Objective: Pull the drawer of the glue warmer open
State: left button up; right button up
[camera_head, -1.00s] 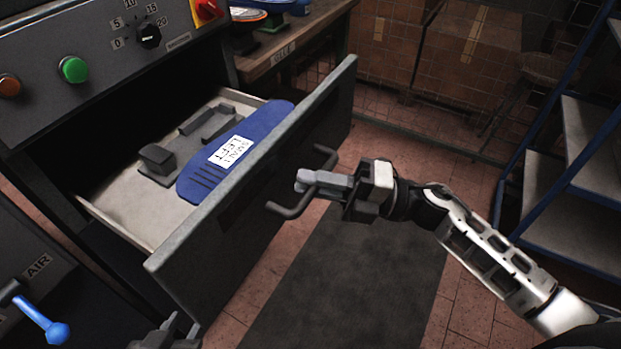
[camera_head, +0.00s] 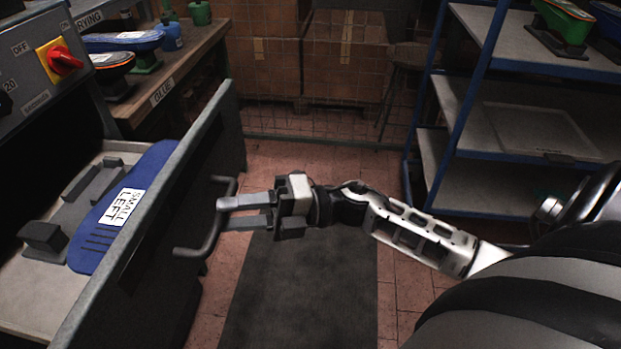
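The drawer (camera_head: 170,215) of the glue warmer (camera_head: 40,100) stands pulled out at the left, its inside in plain view. A blue insole-shaped piece labelled SMALL LEFT (camera_head: 125,200) lies in it among grey blocks. The dark bar handle (camera_head: 212,240) is on the drawer's front. My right gripper (camera_head: 230,213) points left at the handle. Its two fingers are apart with a gap between them, and the handle bar is just beyond or beside their tips; I see nothing held. My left gripper is out of view.
A wooden bench (camera_head: 185,60) marked GLUE stands behind the warmer with shoe forms on it. A blue-framed shelf rack (camera_head: 510,130) is at the right. Cardboard boxes (camera_head: 265,50) stand at the back behind a wire mesh. The floor with a dark mat (camera_head: 300,290) is clear.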

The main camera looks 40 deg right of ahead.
pick_arm(q)
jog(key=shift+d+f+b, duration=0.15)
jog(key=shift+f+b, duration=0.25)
jog(key=shift+b, duration=0.55)
pick_arm(e)
jog(key=v, duration=1.3)
jog(key=shift+d, duration=0.15)
jog(key=shift+s, duration=0.1)
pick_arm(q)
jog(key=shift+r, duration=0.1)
